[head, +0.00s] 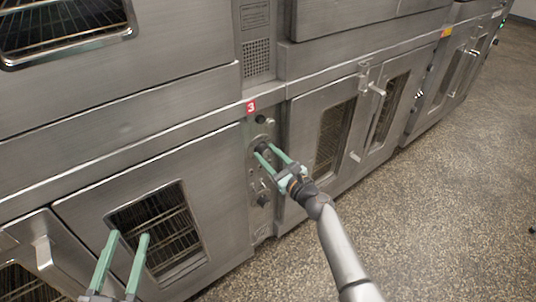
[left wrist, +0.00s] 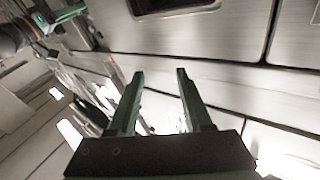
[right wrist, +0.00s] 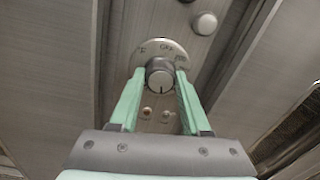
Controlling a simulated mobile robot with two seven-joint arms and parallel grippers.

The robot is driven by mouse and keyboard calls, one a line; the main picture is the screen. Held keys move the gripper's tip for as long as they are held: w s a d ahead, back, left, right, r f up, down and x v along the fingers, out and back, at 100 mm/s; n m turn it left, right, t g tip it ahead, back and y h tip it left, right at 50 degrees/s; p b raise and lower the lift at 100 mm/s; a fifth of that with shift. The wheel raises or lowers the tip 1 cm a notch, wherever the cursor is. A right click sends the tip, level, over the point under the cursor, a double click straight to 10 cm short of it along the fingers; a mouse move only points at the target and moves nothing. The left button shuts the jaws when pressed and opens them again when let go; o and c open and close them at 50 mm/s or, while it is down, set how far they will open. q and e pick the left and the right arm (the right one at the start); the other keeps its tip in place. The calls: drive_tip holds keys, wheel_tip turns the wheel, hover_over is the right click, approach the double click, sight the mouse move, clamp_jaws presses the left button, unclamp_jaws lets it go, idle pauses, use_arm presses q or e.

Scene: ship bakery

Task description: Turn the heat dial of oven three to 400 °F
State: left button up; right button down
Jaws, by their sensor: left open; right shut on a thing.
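The heat dial (right wrist: 160,72) of oven three is a round silver knob on a plate with printed markings. The word OFF is legible at the top of the plate; the other markings are too blurred to read. A dark line on the knob points down in the right wrist view. My right gripper (head: 264,150) is shut on the dial, one finger on each side. It also shows in the right wrist view (right wrist: 159,72). A red label with a 3 (head: 251,107) sits above the control panel (head: 251,180). My left gripper (head: 128,236) is open and empty before the lower left oven door.
Another knob (right wrist: 204,23) and two small lamps (right wrist: 147,112) are near the dial. A lower knob (head: 263,200) is further down the panel. Oven doors with windows (head: 165,225) flank the panel. A door handle (head: 357,156) stands out at right. Speckled floor (head: 440,220) is clear at right.

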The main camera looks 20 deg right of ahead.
drive_tip(key=shift+c, duration=1.8)
unclamp_jaws()
drive_tip(key=shift+s, duration=0.1)
drive_tip(key=shift+s+d, duration=0.1)
drive_tip(key=shift+s, duration=0.1)
drive_tip(key=p+v, duration=0.1)
drive_tip(key=v, duration=0.2)
drive_tip(key=shift+s+d, duration=0.15)
drive_tip(key=shift+s, duration=0.2)
use_arm(q)
wheel_tip(320, 180, down, 11)
drive_tip(key=s+n+g+y, duration=0.1)
drive_tip(key=g+y, duration=0.1)
drive_tip(key=g, duration=0.2)
drive_tip(key=shift+s+a+r+n+p, duration=0.15)
drive_tip(key=shift+a+n+p, duration=0.05)
drive_tip(key=shift+n+p, duration=0.25)
use_arm(e)
approach(267, 153)
drive_tip(key=shift+v, duration=1.7)
